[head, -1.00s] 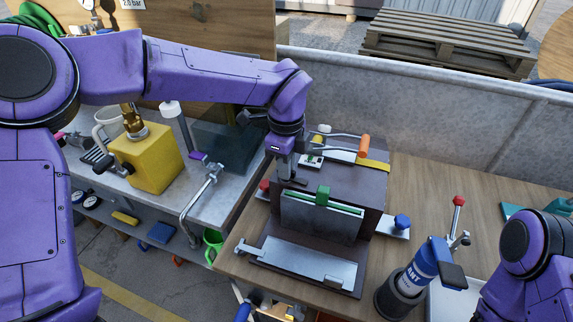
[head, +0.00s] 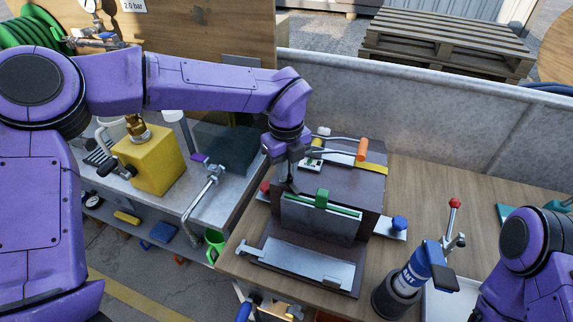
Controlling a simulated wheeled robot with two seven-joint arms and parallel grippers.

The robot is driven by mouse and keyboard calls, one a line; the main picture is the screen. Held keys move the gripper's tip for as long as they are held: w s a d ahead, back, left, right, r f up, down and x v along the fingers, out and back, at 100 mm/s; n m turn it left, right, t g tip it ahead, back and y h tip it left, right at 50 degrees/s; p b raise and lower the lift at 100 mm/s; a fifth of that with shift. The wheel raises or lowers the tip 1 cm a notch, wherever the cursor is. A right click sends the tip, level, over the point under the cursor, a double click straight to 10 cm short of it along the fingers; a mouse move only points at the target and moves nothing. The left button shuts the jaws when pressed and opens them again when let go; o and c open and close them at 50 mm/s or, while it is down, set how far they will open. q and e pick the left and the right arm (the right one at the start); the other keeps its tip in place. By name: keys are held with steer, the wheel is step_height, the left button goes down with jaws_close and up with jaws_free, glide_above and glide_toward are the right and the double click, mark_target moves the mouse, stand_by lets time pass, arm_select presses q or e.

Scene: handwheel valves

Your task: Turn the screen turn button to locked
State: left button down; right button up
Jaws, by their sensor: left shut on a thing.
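The screen (head: 318,219) is a grey metal panel with a green edge, upright at the front of a dark brown box-like fixture (head: 350,190) on the wooden bench. A green clip-like piece (head: 322,198) sits over the middle of its top edge. My left gripper (head: 290,187) reaches down from above at the screen's top left corner, left of the green piece. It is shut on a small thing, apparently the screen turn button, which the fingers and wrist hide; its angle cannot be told. My right gripper is out of view; only part of that arm shows.
A yellow block valve (head: 148,160) is on the left bench.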

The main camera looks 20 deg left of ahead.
arm_select(q)
steer(key=m+p, duration=0.1)
steer(key=m, duration=0.1)
steer(key=m+p, duration=0.2)
steer(key=m, duration=0.1)
steer(key=shift+r+m, duration=0.2)
steer(key=shift+m, duration=0.1)
steer(key=m+p, duration=0.2)
steer(key=m, duration=0.1)
steer(key=shift+f+m+p, duration=0.15)
steer(key=shift+m+p, duration=0.65)
steer(key=shift+m, duration=0.1)
steer(key=c, duration=1.2)
jaws_free()
